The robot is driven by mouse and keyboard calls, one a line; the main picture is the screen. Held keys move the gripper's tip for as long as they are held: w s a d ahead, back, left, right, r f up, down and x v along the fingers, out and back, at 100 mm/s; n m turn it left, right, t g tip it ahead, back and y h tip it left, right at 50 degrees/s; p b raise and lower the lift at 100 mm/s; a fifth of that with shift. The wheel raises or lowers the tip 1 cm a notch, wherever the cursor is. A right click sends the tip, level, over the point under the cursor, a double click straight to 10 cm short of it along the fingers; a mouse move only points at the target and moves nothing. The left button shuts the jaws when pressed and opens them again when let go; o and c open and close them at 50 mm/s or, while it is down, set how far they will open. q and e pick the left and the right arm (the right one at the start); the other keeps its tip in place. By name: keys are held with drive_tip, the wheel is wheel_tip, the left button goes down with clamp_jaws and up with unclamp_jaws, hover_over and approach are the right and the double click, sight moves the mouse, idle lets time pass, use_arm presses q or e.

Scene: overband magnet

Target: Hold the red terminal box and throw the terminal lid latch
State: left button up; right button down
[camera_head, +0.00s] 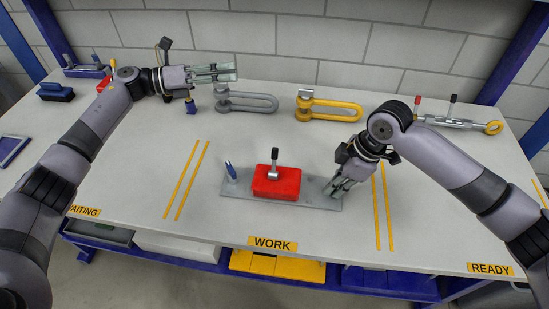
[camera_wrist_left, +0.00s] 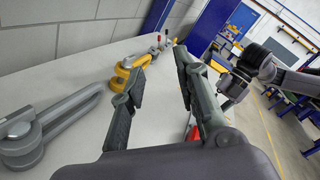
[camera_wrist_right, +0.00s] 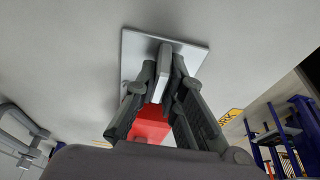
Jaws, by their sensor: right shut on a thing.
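The red terminal box (camera_head: 285,183) sits on a long grey base plate (camera_head: 318,203) in the work area. A metal lever with a dark knob (camera_head: 274,155) stands roughly upright on it; I take it as the lid latch. My right gripper (camera_head: 334,190) is at the plate's right end. In the right wrist view its fingers (camera_wrist_right: 167,60) are shut on a grey upright block (camera_wrist_right: 163,72) on the plate, with the red box (camera_wrist_right: 152,124) partly hidden behind them. My left gripper (camera_head: 234,71) is open and empty, away from the box at the back left.
A grey shackle (camera_head: 250,108) and a yellow shackle (camera_head: 330,112) lie behind the box. A turnbuckle (camera_head: 455,122) is at the back right. A small blue-tipped pin (camera_head: 230,170) stands at the plate's left end. Table beside the yellow lines is clear.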

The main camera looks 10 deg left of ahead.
use_arm(q)
drive_tip(key=s+d+f+m+g+y, duration=0.1)
drive_tip(key=s+d+f+m+g, duration=0.2)
drive_tip(key=s+d+m+g, duration=0.25)
drive_tip(key=m+g+y, duration=0.4)
drive_tip(key=g, duration=0.1)
approach(274, 160)
drive_tip(key=d, duration=0.1)
drive_tip(key=shift+w+x, duration=0.15)
drive_tip(key=shift+x, duration=2.05)
drive_tip(key=shift+w+x, duration=0.2)
drive_tip(key=shift+x, duration=2)
drive_tip(key=shift+f, duration=0.1)
drive_tip(key=shift+c, duration=0.6)
clamp_jaws()
drive_tip(key=shift+t, duration=0.25)
